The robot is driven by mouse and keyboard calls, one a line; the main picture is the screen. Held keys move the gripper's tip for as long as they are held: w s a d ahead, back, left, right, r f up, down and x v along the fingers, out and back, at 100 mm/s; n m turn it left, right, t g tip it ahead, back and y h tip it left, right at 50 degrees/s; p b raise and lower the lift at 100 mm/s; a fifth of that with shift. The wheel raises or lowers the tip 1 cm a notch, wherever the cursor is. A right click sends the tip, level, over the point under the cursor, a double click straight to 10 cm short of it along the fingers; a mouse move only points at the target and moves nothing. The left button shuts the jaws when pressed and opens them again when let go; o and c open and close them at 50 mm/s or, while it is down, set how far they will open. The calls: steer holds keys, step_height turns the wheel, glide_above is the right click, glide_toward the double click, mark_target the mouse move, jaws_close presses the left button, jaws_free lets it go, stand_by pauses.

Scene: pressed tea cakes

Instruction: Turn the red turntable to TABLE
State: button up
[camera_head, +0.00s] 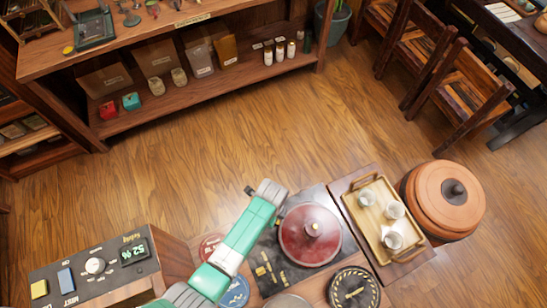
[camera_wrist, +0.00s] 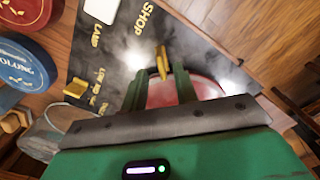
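The word LAMP shows further left; I cannot read TABLE. My gripper (camera_wrist: 158,88) is over the turntable's edge near the tab. Its two green fingers are apart, with red surface showing between them. I cannot tell whether they touch anything. The head view does not show the fingertips.
A wooden tray (camera_head: 372,207) with white cups stands right of the turntable, beside a round terracotta pot (camera_head: 443,200). A console (camera_head: 95,265) with a green display is at the lower left. Another gold tab (camera_wrist: 75,88) stands on the plate. Open floor lies behind.

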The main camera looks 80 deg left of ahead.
steer(key=shift+f+b, duration=0.3)
steer(key=shift+f, duration=1.7)
jaws_close()
